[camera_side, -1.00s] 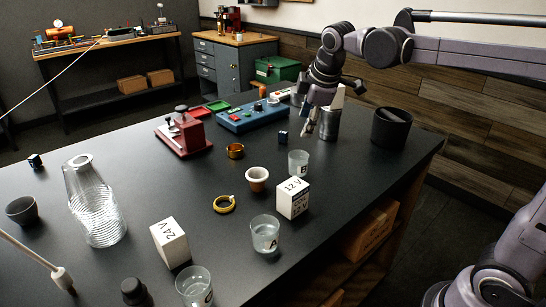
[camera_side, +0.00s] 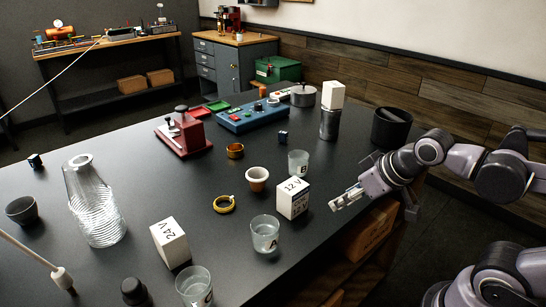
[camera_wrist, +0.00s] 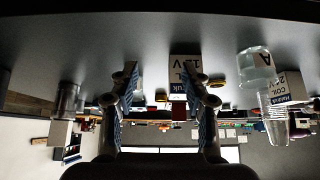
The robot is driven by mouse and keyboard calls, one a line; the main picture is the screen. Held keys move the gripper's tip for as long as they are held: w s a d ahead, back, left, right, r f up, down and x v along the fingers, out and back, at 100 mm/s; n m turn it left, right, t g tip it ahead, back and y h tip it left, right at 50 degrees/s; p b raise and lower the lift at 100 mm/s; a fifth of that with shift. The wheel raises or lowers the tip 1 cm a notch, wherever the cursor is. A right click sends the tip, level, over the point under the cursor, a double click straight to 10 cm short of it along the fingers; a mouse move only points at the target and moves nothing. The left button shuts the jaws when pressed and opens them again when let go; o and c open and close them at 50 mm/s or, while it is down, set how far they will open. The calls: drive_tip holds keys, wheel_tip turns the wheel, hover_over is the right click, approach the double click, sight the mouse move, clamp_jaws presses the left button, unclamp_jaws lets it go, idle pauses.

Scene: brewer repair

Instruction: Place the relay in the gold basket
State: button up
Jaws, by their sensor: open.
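A small dark blue cube (camera_side: 283,137) that may be the relay lies on the black table, in front of the blue control panel. A white box (camera_side: 293,198) marked 12 V and COIL stands at the table's middle right; it also shows upside down in the wrist view (camera_wrist: 186,69), beyond the fingers. A gold cup (camera_side: 235,151), probably the gold basket, sits further back. A yellow ring (camera_side: 224,204) lies nearer. My gripper (camera_side: 345,199) is open and empty, low by the table's right edge, to the right of the 12 V box and apart from it.
Glass cups A (camera_side: 265,234) and B (camera_side: 298,163) stand near the 12 V box. A 24 V box (camera_side: 170,243) and a ribbed glass vessel (camera_side: 95,205) are at left. A white box (camera_side: 333,95) sits on a grey can (camera_side: 329,124), beside a black bin (camera_side: 391,128).

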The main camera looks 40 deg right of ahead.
drive_tip(key=w+d+r+m+y, duration=0.2)
drive_tip(key=w+m, duration=0.7)
drive_tip(key=m+t+y, duration=0.3)
drive_tip(key=m+t, duration=0.2)
drive_tip(key=m, duration=1.7)
approach(285, 132)
drive_tip(key=shift+m, duration=0.3)
drive_tip(key=x, duration=0.8)
drive_tip(key=shift+a, duration=0.25)
clamp_jaws()
